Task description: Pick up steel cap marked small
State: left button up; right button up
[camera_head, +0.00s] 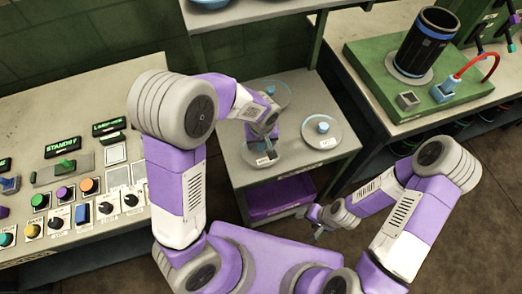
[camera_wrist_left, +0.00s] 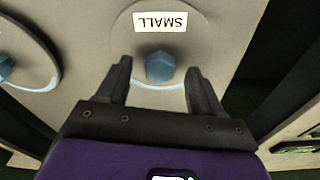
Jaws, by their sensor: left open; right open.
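The steel cap marked SMALL (camera_wrist_left: 187,45) is a grey disc with a light-blue knob (camera_wrist_left: 159,67) and a white label. It lies flat on the grey table. In the head view the small cap (camera_head: 262,158) is at the front left of the table, partly hidden by my left gripper (camera_head: 268,136). In the left wrist view my left gripper (camera_wrist_left: 160,78) is open, its fingers on either side of the blue knob. I cannot tell its exact height. My right gripper (camera_head: 317,217) is open and empty, low beside the table's right side.
Another labelled cap (camera_head: 324,142) lies to the right, and a blue-rimmed one (camera_head: 282,97) behind. A purple bin (camera_head: 280,197) sits below. A control panel (camera_head: 70,190) stands left, a green unit with a black cylinder (camera_head: 420,45) right. A shelf (camera_head: 250,14) overhangs the back.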

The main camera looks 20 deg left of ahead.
pick_arm(q)
jog(key=shift+f, duration=0.3)
jog(key=shift+c, duration=0.4)
grip_shut()
